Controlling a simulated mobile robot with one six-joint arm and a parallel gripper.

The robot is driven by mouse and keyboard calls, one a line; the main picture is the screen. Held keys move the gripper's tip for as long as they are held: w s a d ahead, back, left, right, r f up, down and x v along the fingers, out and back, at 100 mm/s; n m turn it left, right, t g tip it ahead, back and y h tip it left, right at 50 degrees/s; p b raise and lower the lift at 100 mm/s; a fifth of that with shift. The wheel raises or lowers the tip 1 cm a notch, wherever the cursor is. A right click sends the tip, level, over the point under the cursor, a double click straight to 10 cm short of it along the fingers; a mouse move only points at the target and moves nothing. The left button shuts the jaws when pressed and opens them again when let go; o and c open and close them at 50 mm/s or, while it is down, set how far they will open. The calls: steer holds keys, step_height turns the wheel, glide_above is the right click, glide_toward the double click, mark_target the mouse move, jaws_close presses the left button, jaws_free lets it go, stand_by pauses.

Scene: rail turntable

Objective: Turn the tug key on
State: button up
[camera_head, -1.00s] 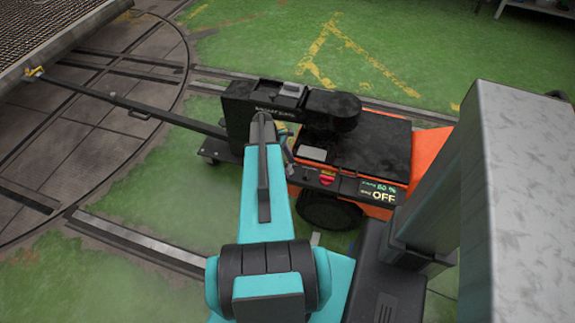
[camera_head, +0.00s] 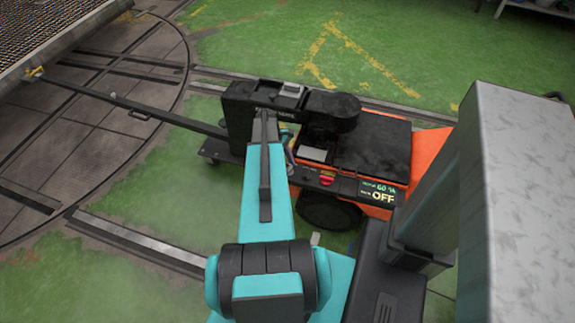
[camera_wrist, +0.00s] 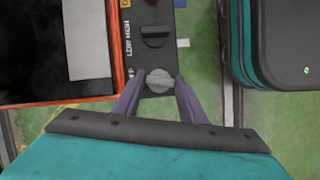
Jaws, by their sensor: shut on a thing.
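The tug (camera_head: 375,140) is an orange and black vehicle beside the turntable. Its display (camera_head: 382,192) reads OFF, with 60 % above it. In the wrist view, the tug's dark control panel (camera_wrist: 151,62) carries a round grey key head (camera_wrist: 160,79). My gripper (camera_wrist: 158,84) has its two purple fingers on either side of this key and is shut on it. A black LOW/HIGH knob (camera_wrist: 155,38) sits just above the key in the picture. In the head view my teal arm hides the key and most of the gripper.
A red button (camera_head: 327,180) is on the tug's side panel. A long dark tow bar (camera_head: 130,103) runs left from the tug to a platform on the turntable (camera_head: 90,150). Green floor (camera_head: 440,50) is clear behind the tug. Rails (camera_head: 140,240) lie at lower left.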

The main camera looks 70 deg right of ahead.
steer(key=m, duration=0.2)
steer(key=m+y, duration=0.1)
steer(key=shift+d+m+t, duration=0.25)
steer(key=shift+m+t, duration=0.05)
steer(key=m, duration=0.2)
steer(key=m+t+y, duration=0.1)
steer(key=m, duration=0.1)
steer(key=shift+s+y+p, duration=0.1)
steer(key=shift+y+p, duration=0.2)
steer(key=shift+p, duration=0.05)
steer(key=m+t, duration=0.1)
steer(key=m, duration=0.3)
steer(key=shift+s+d+y, duration=0.1)
steer(key=shift+s+y, duration=0.05)
steer(key=shift+y, duration=0.25)
steer(key=shift+s+m+t, duration=0.1)
steer(key=shift+m+t, duration=0.7)
steer(key=shift+m, duration=1.1)
steer(key=o, duration=1.1)
steer(key=shift+c, duration=0.2)
steer(key=shift+r, duration=0.15)
steer(key=b+v, duration=0.1)
steer(key=v, duration=1.2)
steer(key=shift+d+r, duration=0.2)
steer(key=shift+d, duration=0.05)
